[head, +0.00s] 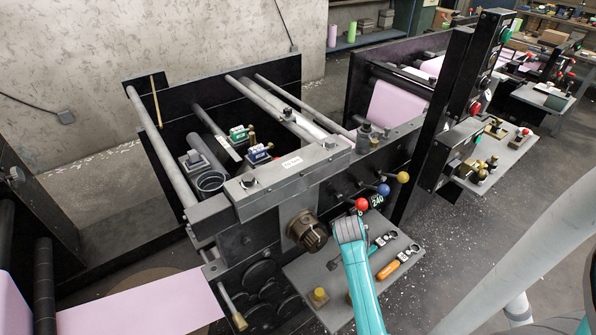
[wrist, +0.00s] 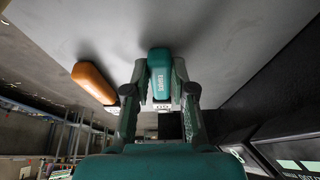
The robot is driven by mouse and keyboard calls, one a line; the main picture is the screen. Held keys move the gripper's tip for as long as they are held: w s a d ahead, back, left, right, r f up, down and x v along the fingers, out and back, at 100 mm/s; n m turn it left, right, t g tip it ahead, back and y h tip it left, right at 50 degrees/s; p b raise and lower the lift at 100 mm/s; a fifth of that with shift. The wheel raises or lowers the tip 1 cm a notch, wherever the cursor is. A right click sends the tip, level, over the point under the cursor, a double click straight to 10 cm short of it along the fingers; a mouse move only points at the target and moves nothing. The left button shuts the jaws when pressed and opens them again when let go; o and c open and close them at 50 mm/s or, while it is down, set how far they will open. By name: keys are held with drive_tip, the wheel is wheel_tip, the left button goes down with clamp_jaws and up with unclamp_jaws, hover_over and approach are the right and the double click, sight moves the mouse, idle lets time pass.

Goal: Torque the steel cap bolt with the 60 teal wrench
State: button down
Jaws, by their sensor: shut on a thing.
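The teal wrench's handle (wrist: 160,72), with a small pale label too small to read, lies between my two fingers in the wrist view. My gripper (wrist: 160,98) is shut on it, over or at the grey shelf. Whether the handle still touches the shelf I cannot tell. Which bolt is meant I cannot tell.
An orange-handled wrench (head: 392,269) lies close beside the teal one on the grey shelf (head: 312,280). Red, blue and yellow knobs (head: 402,177) and a brown round hub (head: 306,232) stick out near my arm. A black post (head: 462,105) stands to the right.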

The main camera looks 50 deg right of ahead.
drive_tip(key=shift+r, duration=3.05)
